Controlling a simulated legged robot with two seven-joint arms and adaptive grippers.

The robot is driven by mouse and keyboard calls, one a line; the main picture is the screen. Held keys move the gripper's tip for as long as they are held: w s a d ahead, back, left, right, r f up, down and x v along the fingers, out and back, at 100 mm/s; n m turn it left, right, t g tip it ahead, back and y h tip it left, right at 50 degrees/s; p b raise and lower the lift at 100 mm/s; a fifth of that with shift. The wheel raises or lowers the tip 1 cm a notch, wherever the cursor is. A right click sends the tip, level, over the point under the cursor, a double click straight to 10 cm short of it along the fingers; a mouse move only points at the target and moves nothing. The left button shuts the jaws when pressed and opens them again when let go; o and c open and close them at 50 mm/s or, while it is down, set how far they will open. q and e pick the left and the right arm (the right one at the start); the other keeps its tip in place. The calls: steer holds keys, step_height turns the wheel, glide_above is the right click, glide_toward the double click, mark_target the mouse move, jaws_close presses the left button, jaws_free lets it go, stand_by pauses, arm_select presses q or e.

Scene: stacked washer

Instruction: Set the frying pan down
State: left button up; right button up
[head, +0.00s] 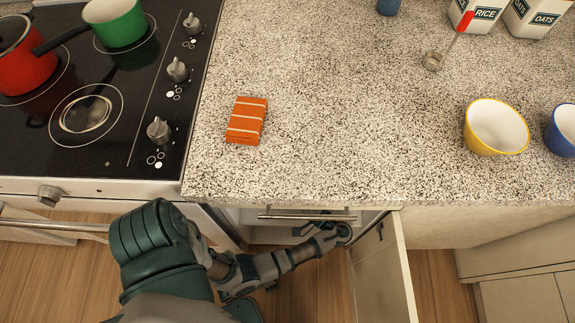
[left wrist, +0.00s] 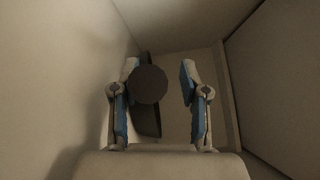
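The frying pan shows only as a dark shape (left wrist: 149,110) inside a pale cabinet in the left wrist view. Its rounded dark part sits between my left gripper's fingers, nearer the left finger, with a clear gap to the right finger. I cannot tell whether the left finger touches it. My left gripper (left wrist: 160,70) is open. In the head view my left arm reaches under the counter edge into the cabinet, so the pan is hidden there. My right gripper is in neither view.
An open cabinet door (head: 384,277) stands right of my left forearm. The granite counter (head: 340,110) has wide bare room around a folded orange cloth (head: 246,121). A yellow bowl (head: 496,128) is at right. Red (head: 28,70) and green (head: 118,25) pots are on the stove.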

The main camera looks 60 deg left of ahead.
arm_select(q)
steer(key=v, duration=0.5)
steer(key=shift+w+d+f, duration=0.15)
steer(key=shift+d+f, duration=0.05)
steer(key=shift+d, duration=0.1)
steer(key=shift+w+d+r, duration=0.1)
steer(key=shift+d+r, duration=0.05)
steer(key=shift+d, duration=0.45)
steer(key=shift+a, duration=0.35)
